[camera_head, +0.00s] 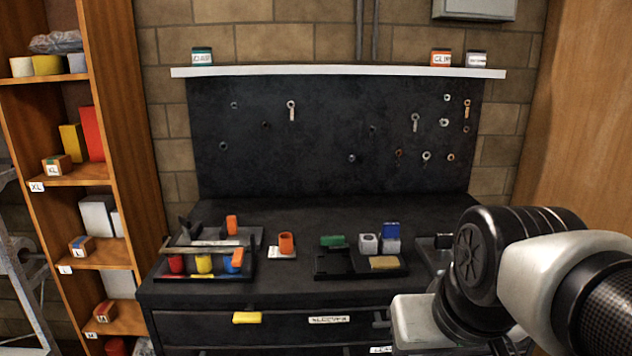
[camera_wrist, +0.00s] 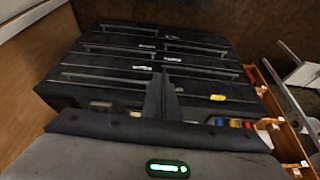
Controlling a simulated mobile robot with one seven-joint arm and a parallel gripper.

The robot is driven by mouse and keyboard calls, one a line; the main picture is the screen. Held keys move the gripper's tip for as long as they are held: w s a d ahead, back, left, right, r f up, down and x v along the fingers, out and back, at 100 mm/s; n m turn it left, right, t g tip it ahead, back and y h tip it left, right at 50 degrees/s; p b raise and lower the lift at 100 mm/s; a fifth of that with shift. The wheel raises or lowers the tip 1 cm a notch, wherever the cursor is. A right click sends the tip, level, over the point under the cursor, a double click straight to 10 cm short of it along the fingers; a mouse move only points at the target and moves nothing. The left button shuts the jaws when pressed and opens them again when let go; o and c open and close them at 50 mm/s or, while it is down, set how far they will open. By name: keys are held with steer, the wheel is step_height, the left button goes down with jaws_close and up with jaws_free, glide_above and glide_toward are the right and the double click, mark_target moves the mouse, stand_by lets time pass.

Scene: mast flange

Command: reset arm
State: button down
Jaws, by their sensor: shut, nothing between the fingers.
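My gripper (camera_wrist: 163,92) shows in the wrist view with its dark fingers shut together and nothing between them. The fingers stand out in front of the drawer fronts of the black workbench (camera_wrist: 110,72). My gripper's palm with a green light fills the bottom of that view. In the head view my arm (camera_head: 520,260) is bent at the lower right, in front of the right end of the bench (camera_head: 290,289). The fingers cannot be made out there.
An open tray (camera_head: 251,262) with coloured items, an orange piece (camera_head: 286,242) and a black holder (camera_head: 333,270) stand on the bench. A pegboard (camera_head: 320,120) hangs behind, under a white shelf (camera_head: 330,72). A wooden rack (camera_head: 128,120) stands left. A wooden panel (camera_head: 580,120) is at right.

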step_height(320, 180, up, 16)
steer(key=p, duration=1.5)
steer(key=shift+s+a+t, duration=0.3)
steer(key=shift+s+a, duration=0.05)
steer(key=shift+a, duration=0.1)
